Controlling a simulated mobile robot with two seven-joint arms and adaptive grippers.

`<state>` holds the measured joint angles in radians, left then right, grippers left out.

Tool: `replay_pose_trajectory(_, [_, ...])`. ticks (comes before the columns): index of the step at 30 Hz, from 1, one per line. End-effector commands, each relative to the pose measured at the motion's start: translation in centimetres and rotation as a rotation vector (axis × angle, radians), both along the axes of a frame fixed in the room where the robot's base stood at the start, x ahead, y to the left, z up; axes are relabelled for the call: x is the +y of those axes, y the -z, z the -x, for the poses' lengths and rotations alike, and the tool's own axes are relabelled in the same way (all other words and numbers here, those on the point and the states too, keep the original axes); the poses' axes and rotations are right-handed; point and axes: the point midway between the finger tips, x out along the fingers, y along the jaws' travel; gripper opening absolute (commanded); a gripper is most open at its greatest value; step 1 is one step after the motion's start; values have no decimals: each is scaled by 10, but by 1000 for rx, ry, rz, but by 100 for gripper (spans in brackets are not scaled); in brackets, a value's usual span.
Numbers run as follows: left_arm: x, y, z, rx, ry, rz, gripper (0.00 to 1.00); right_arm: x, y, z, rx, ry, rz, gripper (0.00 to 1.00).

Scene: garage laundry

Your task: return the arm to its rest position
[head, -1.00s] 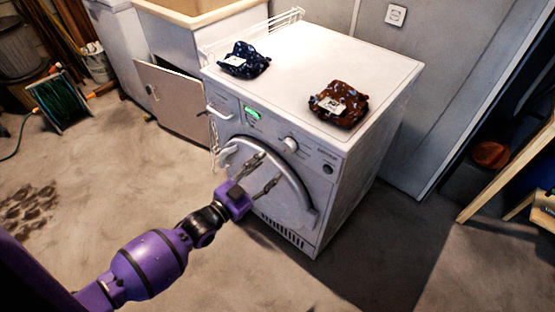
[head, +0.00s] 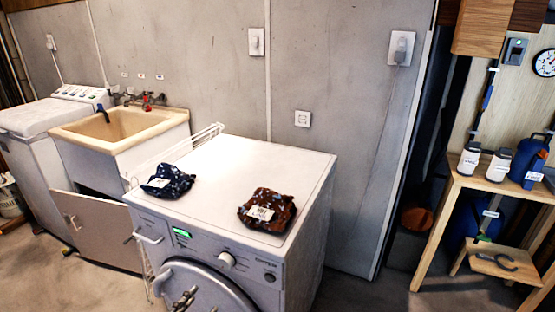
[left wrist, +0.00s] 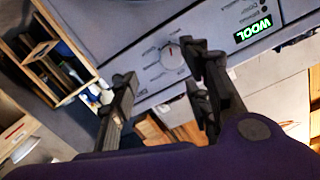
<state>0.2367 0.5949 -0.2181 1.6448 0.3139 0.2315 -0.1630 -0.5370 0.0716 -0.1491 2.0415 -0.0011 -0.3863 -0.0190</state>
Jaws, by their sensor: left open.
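My left gripper (head: 186,299) shows at the bottom edge of the head view, in front of the round door of the white front-loading machine (head: 300,168). In the left wrist view its two dark fingers (left wrist: 165,95) are apart with nothing between them. The machine's control panel, with a knob (left wrist: 171,55) and a green lit display reading WOOL (left wrist: 253,29), lies beyond the fingers. The rest of my left arm is below the head picture. My right gripper is in neither view.
A dark blue folded cloth (head: 168,181) and a brown patterned cloth (head: 267,210) lie on the machine top. A sink (head: 120,127) with an open cabinet door (head: 92,222) stands at left. A wooden shelf (head: 500,187) with bottles stands at right.

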Motion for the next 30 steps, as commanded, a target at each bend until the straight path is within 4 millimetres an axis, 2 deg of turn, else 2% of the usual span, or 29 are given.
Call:
replay_pose_trajectory(2, [-11,9,6,65,-5,-4,44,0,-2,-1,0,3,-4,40])
replay_pose_trajectory(4, [-19,23,30,163,-30,0,44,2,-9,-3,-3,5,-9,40])
replay_pose_trajectory(8, [-26,43,87,333,-98,15,44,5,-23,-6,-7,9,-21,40])
replay_pose_trajectory(10, [-29,50,122,422,-141,29,44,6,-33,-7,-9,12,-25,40])
replay_pose_trajectory(15, [-33,47,218,622,-278,78,44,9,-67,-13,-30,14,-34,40])
replay_pose_trajectory(19, [-35,33,278,715,-372,121,44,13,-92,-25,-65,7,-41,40])
replay_pose_trajectory(24, [-36,26,322,764,-436,164,44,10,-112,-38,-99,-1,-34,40])
replay_pose_trajectory(27, [-35,28,335,781,-447,169,44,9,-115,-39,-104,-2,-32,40])
replay_pose_trajectory(30, [-35,31,339,788,-448,166,44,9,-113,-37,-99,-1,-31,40])
